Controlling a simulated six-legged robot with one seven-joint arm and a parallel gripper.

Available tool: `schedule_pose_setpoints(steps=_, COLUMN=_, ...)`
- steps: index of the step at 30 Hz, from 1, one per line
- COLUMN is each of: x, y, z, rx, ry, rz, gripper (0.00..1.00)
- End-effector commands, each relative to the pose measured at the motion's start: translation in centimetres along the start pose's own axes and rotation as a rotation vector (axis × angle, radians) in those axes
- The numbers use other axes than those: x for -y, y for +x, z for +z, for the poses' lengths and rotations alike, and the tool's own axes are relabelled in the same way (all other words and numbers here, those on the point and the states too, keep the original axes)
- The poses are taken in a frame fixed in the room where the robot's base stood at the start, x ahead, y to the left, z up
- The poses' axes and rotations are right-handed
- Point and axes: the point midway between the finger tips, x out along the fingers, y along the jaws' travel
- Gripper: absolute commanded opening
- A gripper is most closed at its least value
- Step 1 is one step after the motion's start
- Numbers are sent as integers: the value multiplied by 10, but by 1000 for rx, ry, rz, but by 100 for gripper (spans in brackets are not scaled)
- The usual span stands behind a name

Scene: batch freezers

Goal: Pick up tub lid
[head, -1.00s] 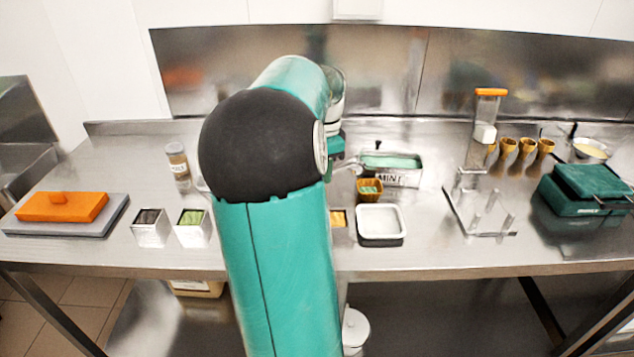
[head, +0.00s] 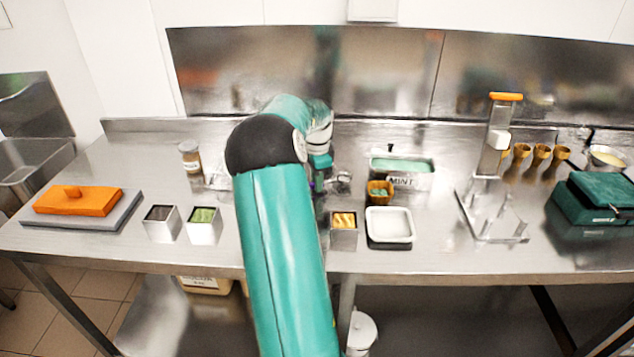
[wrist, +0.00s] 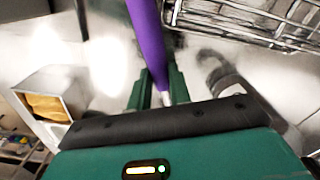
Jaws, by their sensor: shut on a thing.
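My gripper (wrist: 161,90) is shut on a long, slim purple handle (wrist: 148,38), which runs up out of the picture in the wrist view. What is at its far end is hidden. In the head view my arm blocks most of the gripper, and only a bit of purple shows beside it. No piece is plainly the tub lid: a flat orange piece with a knob (head: 78,200) lies on a grey slab (head: 122,216) at the left. An open tub marked MINT (head: 407,181), with green contents, stands right of my gripper.
A white shallow tray (head: 390,226), a small brown cup (head: 379,192) and a metal box with orange pieces (head: 343,228) stand near the tub. A clear rack (head: 490,215) and a dark green press (head: 590,195) are farther right. Bare steel lies between slab and jar (head: 190,156).

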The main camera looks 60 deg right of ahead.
Motion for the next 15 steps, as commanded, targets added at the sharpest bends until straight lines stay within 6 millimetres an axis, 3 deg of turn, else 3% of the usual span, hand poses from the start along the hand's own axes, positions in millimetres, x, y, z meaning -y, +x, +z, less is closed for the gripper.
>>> schedule_pose_setpoints(steps=12, x=0, y=10, z=0, rx=-1, ry=0, rz=0, gripper=0)
schedule_pose_setpoints(steps=13, x=0, y=11, z=0, rx=-1, ry=0, rz=0, gripper=22)
schedule_pose_setpoints(steps=15, x=0, y=10, z=0, rx=-1, ry=0, rz=0, gripper=36)
